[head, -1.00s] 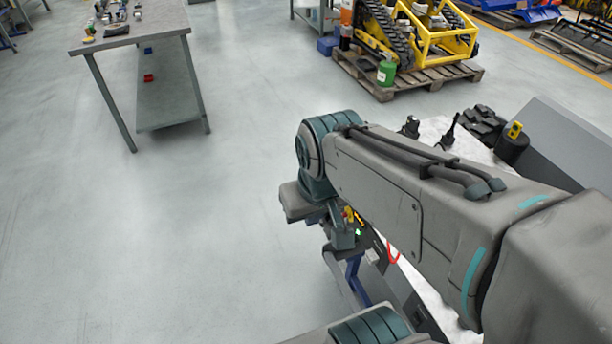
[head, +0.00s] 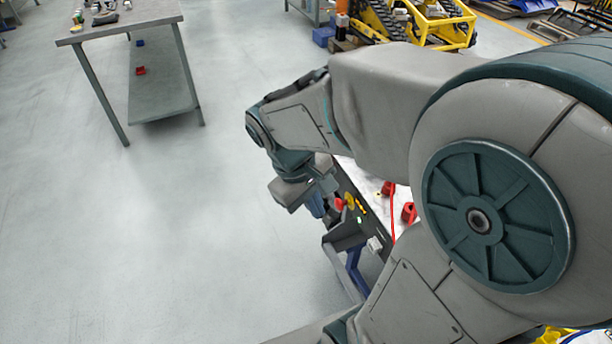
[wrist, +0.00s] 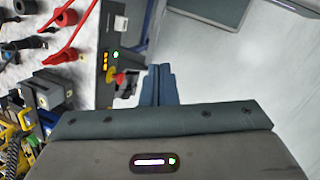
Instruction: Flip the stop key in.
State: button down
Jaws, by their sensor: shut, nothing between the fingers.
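A dark control panel (head: 350,190) stands at the edge of the white-topped bench, with a red part (head: 339,204) and a yellow part (head: 349,201) on it. In the wrist view the panel (wrist: 122,22) carries a green light, small orange lights, the yellow part (wrist: 112,74) and the red part (wrist: 120,79). A dark piece beside the red part could be the stop key, but I cannot tell its position. My gripper (wrist: 157,70) is shut and empty, just right of that dark piece; I cannot tell whether they touch. My gripper also shows in the head view (head: 317,207), left of the panel.
Red leads (wrist: 68,42), adapters and yellow tools crowd the bench left of the panel in the wrist view. A grey table (head: 150,14) stands at the back left. A yellow machine (head: 440,25) is at the back. The floor left of my arm is clear.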

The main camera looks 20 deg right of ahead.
aim_at(337, 205)
jog(key=w+a+f+n+t+h+b, duration=0.1)
jog(key=w+f+n+h+b, duration=0.6)
jog(key=f, duration=0.6)
jog(key=w+a+f+n+h+b, duration=0.1)
jog(key=w+f+n+h+b, duration=0.6)
jog(key=f, duration=0.6)
jog(key=shift+w+a+f+t+h, duration=0.3)
jog(key=shift+w+a+t+h, duration=0.1)
jog(key=shift+w, duration=0.65)
jog(key=shift+d, duration=0.15)
jog(key=d+b, duration=0.1)
jog(key=d, duration=1.1)
jog(key=shift+w+d, duration=0.15)
jog(key=shift+d, duration=0.85)
